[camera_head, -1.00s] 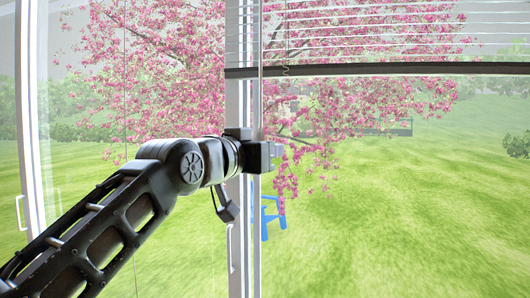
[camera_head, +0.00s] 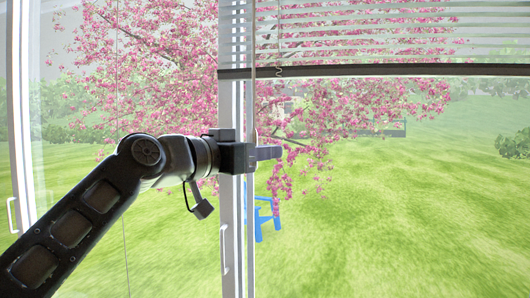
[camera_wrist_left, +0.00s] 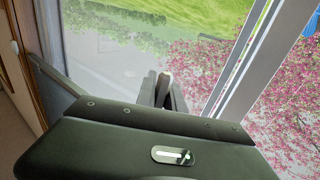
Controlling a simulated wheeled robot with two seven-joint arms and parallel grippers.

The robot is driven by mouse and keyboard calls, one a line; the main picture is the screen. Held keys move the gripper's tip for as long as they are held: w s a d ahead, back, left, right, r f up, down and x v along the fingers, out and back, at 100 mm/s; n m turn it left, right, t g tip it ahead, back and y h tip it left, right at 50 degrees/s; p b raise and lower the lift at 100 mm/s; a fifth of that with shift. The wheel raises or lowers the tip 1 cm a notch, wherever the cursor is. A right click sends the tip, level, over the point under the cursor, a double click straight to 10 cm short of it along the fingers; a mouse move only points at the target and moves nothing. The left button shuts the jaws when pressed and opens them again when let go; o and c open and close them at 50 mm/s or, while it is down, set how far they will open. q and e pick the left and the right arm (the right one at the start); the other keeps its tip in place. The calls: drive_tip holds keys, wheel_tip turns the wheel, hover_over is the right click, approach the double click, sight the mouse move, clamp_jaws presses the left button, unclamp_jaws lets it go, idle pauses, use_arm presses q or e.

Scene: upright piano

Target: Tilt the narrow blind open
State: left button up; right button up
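The raised blind (camera_head: 400,44) hangs across the upper right of the head view. Its pale slats show as wide bands with gaps between them. A thin wand (camera_head: 252,100) hangs down near its left end to my left gripper. My left gripper (camera_head: 270,153) is at the wand's lower part, in front of the window post, with its fingers pointing right. In the left wrist view the fingers (camera_wrist_left: 164,90) stand close together around a small pale piece, which looks like the wand. My right gripper is not in view.
A white window post (camera_head: 231,220) stands right behind my left gripper, with a handle (camera_head: 224,250) low on it. The blind's dark bottom rail (camera_head: 380,70) is above the gripper. Beyond the glass are lawn, a pink tree and a blue chair (camera_head: 267,222).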

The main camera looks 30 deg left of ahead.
use_arm(q)
drive_tip(key=o, duration=0.4)
drive_tip(key=s, duration=0.2)
drive_tip(key=s+a, duration=0.1)
drive_tip(key=s, duration=0.4)
drive_tip(key=shift+s+a, duration=0.25)
drive_tip(key=shift+s, duration=0.1)
idle(0.4)
